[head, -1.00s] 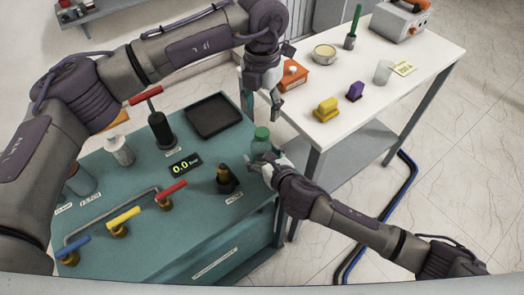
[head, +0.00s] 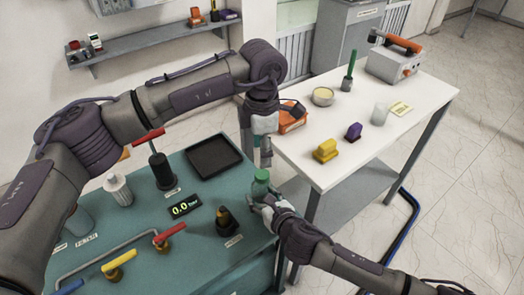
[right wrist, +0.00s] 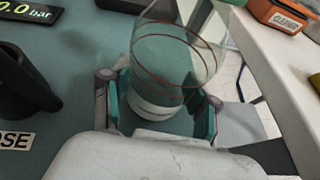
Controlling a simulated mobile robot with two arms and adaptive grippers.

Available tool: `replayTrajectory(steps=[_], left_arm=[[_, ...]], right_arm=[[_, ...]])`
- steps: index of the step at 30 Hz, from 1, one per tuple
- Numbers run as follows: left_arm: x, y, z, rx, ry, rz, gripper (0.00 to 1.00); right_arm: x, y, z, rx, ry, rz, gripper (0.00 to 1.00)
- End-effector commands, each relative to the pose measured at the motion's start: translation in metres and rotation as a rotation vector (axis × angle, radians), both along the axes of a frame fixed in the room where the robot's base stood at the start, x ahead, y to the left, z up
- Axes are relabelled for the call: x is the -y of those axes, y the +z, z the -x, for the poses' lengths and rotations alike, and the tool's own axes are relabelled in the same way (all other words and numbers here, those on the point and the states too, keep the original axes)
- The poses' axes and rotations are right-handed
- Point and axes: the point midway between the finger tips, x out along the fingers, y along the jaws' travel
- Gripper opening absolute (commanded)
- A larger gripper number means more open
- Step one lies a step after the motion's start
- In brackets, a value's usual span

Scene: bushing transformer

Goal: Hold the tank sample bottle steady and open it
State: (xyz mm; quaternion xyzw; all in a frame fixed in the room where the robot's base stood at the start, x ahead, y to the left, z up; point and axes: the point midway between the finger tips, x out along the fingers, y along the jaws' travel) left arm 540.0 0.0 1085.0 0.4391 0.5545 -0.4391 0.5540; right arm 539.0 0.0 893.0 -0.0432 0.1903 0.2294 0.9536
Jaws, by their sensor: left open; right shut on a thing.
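The tank sample bottle (head: 259,188) stands upright at the right edge of the green bench, its green cap (head: 262,175) on top. My right gripper (head: 257,204) is shut around its lower body. In the right wrist view the clear bottle (right wrist: 172,62), with thin red lines, sits between the two fingers (right wrist: 160,112). My left gripper (head: 266,158) is open and points down just above the cap. It looks empty; whether a fingertip touches the cap, I cannot tell.
The green bench holds a black tray (head: 213,156), a pressure display (head: 184,206), a dark hose fitting (head: 227,221) and coloured valve handles. The white table (head: 370,130) stands close on the right, with an orange box (head: 291,120) near my left gripper.

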Motion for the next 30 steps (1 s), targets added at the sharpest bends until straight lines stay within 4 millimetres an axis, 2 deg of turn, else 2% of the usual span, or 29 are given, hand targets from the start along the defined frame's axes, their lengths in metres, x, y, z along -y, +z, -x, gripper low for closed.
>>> replayTrajectory(steps=[3,21,27,30], left_arm=[[-0.0001,0.0001,-0.0002,0.001,-0.292,0.000,0.58],[-0.0001,0.0004,-0.0003,0.001,-1.778,0.001,0.58],[0.0000,0.0003,-0.0002,0.000,-2.153,0.001,0.58],[0.0000,0.0003,-0.0001,0.000,-2.266,0.001,0.58]], right_arm=[[0.0002,-0.0004,0.0000,-0.001,0.000,0.000,0.00],[0.0002,-0.0005,0.0001,-0.001,0.000,0.000,0.00],[0.0002,-0.0005,0.0001,-0.001,0.000,0.000,0.00],[0.0002,-0.0006,0.0002,-0.001,0.000,0.000,0.00]])
